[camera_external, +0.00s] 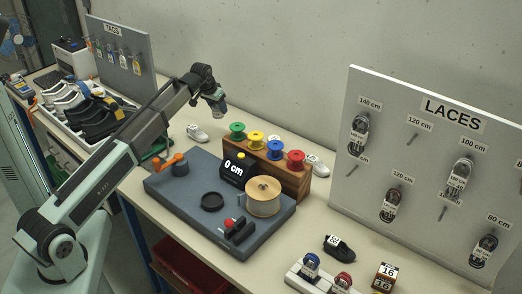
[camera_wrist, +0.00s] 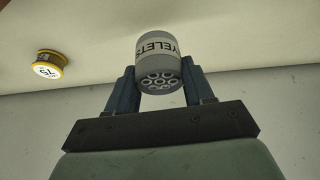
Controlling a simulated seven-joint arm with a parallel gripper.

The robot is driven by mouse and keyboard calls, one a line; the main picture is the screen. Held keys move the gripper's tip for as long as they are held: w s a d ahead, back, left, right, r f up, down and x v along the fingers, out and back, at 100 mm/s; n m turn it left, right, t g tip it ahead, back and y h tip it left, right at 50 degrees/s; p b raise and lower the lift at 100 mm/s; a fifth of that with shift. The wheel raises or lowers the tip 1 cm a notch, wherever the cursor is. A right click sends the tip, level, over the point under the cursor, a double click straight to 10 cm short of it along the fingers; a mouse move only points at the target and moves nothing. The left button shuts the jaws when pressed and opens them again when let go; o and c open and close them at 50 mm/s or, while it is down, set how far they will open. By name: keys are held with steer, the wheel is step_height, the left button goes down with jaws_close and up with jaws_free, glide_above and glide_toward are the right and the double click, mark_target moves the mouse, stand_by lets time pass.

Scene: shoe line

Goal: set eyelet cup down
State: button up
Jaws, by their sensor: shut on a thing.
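The eyelet cup (camera_wrist: 158,62) is a grey cup with a pale band reading "EYELETS". In the wrist view it sits between the two fingers of my gripper (camera_wrist: 160,88), which is shut on it. Its end with several metal rings faces the camera. In the external view my gripper (camera_external: 217,101) is above the back of the table, left of the row of spools, with the cup small at its tip. Whether the cup's far end touches the table is unclear.
A wooden rack with coloured spools (camera_external: 276,150) and a grey machine base (camera_external: 187,200) stand to the right and front. A white shoe (camera_external: 197,132) lies near the gripper. A yellow round item (camera_wrist: 48,65) shows in the wrist view. The wall is close behind.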

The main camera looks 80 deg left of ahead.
steer(key=w+a+r+m+t+h, duration=0.1)
steer(key=w+a+m+h, duration=0.1)
steer(key=w+a+m, duration=0.4)
steer(key=shift+w+d+f+m+t+h, duration=0.1)
steer(key=shift+w+d+f+m+h, duration=0.3)
steer(key=shift+f+m, duration=0.9)
steer(key=shift+w+d+f+m+t+h, duration=0.15)
steer(key=shift+d+f+m+h, duration=0.4)
steer(key=shift+f, duration=1.25)
steer(key=shift+w+d+f+m+t+h, duration=0.1)
steer(key=shift+w+d+f+m+h, duration=0.35)
steer(key=shift+f+m, duration=0.9)
steer(key=shift+s+d+f, duration=0.1)
steer(key=shift+s+f, duration=0.05)
steer(key=shift+f, duration=0.15)
steer(key=o, duration=1.3)
steer(key=shift+c, duration=0.2)
steer(key=d+v, duration=0.1)
steer(key=v, duration=1.1)
steer(key=shift+a+r, duration=0.2)
steer(key=shift+a, duration=0.1)
